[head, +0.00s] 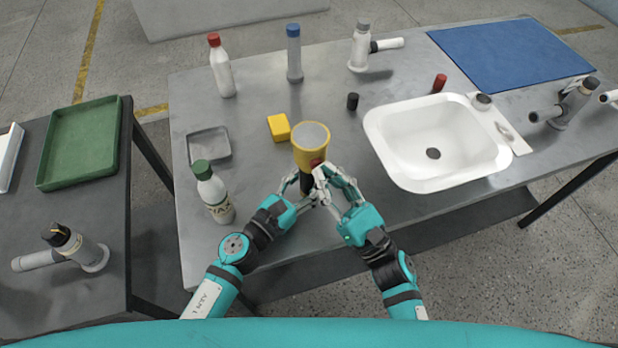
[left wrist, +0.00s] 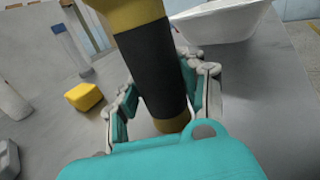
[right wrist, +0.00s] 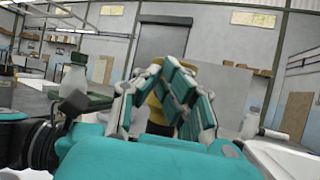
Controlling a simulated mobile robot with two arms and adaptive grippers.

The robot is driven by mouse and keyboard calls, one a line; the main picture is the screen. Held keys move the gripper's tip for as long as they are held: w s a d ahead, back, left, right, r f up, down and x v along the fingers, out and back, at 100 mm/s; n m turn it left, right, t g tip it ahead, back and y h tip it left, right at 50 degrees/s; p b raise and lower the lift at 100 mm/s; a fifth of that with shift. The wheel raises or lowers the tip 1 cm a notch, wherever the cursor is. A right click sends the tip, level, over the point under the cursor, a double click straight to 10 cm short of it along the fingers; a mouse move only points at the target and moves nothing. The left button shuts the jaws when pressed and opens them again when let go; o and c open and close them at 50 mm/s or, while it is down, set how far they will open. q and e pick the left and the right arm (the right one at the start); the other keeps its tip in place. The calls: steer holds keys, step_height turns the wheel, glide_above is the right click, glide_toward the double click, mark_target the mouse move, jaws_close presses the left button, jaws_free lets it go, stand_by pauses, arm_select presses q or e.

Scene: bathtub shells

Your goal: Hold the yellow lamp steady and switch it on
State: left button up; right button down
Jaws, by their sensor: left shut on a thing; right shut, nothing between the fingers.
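The yellow lamp (head: 311,146) stands upright near the front middle of the steel table, with a pale lens on top and a black grip below. My left gripper (head: 298,190) is shut around the black grip, which shows between its fingers in the left wrist view (left wrist: 158,85). My right gripper (head: 320,175) is shut and empty, its fingertips at the front right of the lamp's head. A dark red spot (head: 316,163) shows there beside the fingertips. In the right wrist view the closed fingers (right wrist: 165,75) hide most of the lamp; I cannot tell whether they touch it.
A yellow block (head: 279,127) and a grey tray (head: 209,146) lie left of the lamp. A green-capped bottle (head: 216,195) stands near my left arm. A white sink (head: 430,100) is on the right. A black cylinder (head: 352,101) stands behind the lamp.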

steer(key=shift+w, duration=0.1)
stand_by(0.3)
steer(key=shift+s+d, duration=0.15)
steer(key=shift+s, duration=0.4)
steer(key=s+d, duration=0.2)
steer(key=s, duration=0.3)
steer(key=shift+s, duration=0.35)
steer(key=shift+a, duration=0.1)
arm_select(q)
steer(key=o, duration=1.4)
